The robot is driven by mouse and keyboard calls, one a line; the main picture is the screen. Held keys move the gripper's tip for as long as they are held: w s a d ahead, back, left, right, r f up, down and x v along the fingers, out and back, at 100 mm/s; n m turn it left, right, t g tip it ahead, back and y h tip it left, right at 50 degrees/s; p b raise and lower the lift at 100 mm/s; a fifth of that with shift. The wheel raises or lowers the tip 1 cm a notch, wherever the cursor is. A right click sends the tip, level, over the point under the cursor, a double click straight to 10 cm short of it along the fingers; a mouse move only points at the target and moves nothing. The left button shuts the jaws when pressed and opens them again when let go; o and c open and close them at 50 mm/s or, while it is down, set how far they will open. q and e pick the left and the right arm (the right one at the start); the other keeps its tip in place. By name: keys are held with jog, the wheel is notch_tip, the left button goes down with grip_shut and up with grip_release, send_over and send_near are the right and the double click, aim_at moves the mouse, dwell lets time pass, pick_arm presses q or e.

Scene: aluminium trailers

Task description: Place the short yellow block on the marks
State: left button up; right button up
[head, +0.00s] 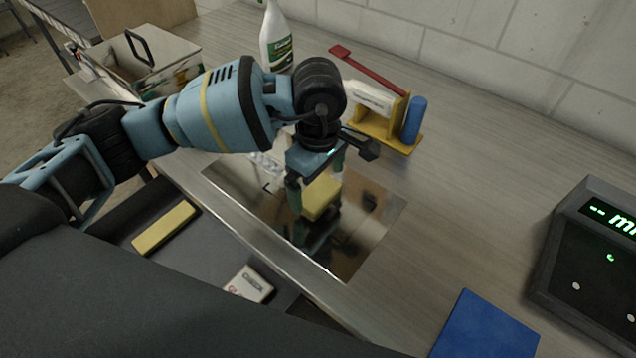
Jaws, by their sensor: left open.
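The short yellow block (322,196) sits on a shiny mirror-like plate (358,245) set on the bench. My left gripper (316,184) reaches down over it from above, with its fingers open on either side of the block. I cannot tell whether the fingers touch it. A small dark corner mark (268,187) shows on the plate to the left of the block; other marks are hidden or too small to tell. The plate reflects the gripper below the block. My right gripper is not in view.
A longer yellow block (165,228) and a white block with lettering (249,284) lie in the grey tray along the front edge. Behind stand a white bottle (277,40) and a yellow holder (388,127). A blue pad (485,328) and a gauge box (590,262) are right.

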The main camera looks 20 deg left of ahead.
aim_at(318, 192)
pick_arm(q)
notch_tip(318, 192, up, 11)
jog(key=shift+f, duration=0.15)
dwell(0.8)
